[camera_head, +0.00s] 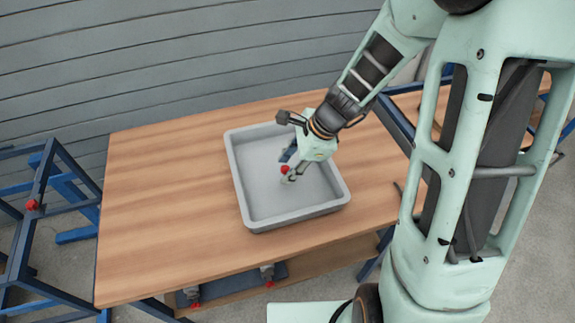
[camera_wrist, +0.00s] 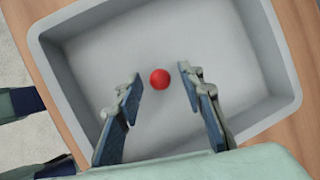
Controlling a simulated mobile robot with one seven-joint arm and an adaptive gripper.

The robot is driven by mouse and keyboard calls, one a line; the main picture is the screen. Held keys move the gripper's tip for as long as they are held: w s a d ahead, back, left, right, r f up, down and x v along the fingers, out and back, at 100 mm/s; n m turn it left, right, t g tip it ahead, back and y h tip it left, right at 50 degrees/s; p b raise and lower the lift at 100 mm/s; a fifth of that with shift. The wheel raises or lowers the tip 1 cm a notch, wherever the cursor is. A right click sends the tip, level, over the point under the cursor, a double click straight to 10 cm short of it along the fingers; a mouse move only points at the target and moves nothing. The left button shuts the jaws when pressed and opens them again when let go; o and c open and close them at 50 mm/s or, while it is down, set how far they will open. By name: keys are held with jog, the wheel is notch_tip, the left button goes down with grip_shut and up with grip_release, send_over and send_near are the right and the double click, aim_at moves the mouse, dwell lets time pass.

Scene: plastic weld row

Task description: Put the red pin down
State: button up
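The red pin (camera_head: 285,169) shows as a small round red head inside the grey tray (camera_head: 245,190). In the wrist view the red pin (camera_wrist: 160,79) lies between my fingertips, with a gap on both sides. My gripper (camera_head: 288,166) is low inside the tray, pointing down around the pin. In the wrist view my gripper (camera_wrist: 160,86) is open, its two fingers apart and not touching the pin. Below its head the pin is hidden, so I cannot tell whether it stands upright. The tray (camera_wrist: 272,60) looks otherwise empty.
The tray sits on a wooden table (camera_head: 160,200), which is bare to the left of the tray. Blue metal frames (camera_head: 50,190) stand left of the table. Clamps with red tips (camera_head: 267,273) show below the front edge. A grey slatted wall (camera_head: 130,50) is behind.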

jog(key=p+v, duration=0.1)
jog(key=v, duration=1.1)
jog(key=shift+p, duration=0.4)
jog(key=shift+w, duration=0.1)
